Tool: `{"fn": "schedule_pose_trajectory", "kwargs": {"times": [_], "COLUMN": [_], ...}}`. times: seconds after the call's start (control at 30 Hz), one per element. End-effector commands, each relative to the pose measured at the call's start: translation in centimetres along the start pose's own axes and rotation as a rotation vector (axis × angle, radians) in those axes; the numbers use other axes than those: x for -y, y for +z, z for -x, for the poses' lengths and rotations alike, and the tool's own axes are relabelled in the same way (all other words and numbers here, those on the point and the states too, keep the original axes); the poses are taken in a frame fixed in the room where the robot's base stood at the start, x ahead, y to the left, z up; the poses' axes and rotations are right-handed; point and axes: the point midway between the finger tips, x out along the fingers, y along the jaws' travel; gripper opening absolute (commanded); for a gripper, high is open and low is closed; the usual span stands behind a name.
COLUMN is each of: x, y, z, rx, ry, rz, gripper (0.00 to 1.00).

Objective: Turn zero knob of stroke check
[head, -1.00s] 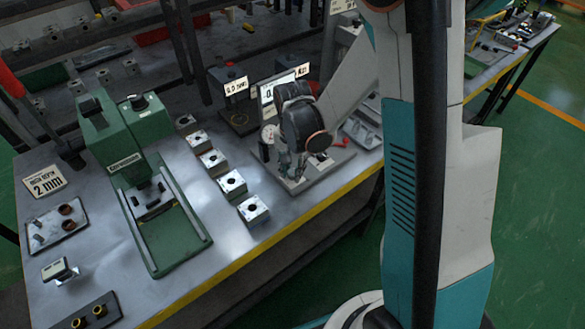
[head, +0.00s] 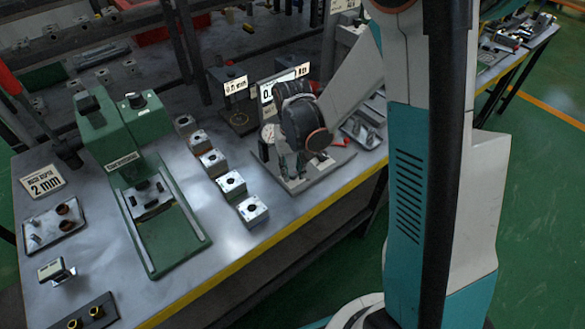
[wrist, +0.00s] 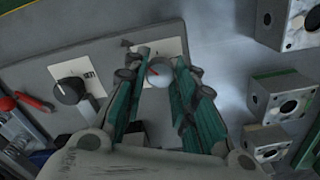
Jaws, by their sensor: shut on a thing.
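The stroke check station stands at the back right of the bench in the head view, with a grey base plate (head: 318,172), a small dial gauge (head: 268,134) and a display (head: 267,91) partly hidden by my wrist.
Several metal blocks with bored holes (head: 231,185) stand in a row left of the station. A green press (head: 150,200) is further left. A red-handled part (wrist: 33,103) lies at the left in the wrist view. Bare bench (head: 280,216) shows at the front.

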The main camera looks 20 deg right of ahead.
Motion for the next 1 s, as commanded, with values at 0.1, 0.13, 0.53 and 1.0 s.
{"fn": "schedule_pose_trajectory", "kwargs": {"times": [0.1,0.13,0.53,1.0], "x": [0.00,0.01,0.01,0.01], "y": [-0.11,-0.11,-0.13,-0.05], "z": [0.02,0.02,0.04,0.22], "rx": [-0.002,-0.002,-0.002,-0.001], "ry": [0.000,0.000,0.000,0.000], "rz": [0.018,0.021,0.024,0.024], "gripper": [0.01,0.01,0.27,0.46]}}
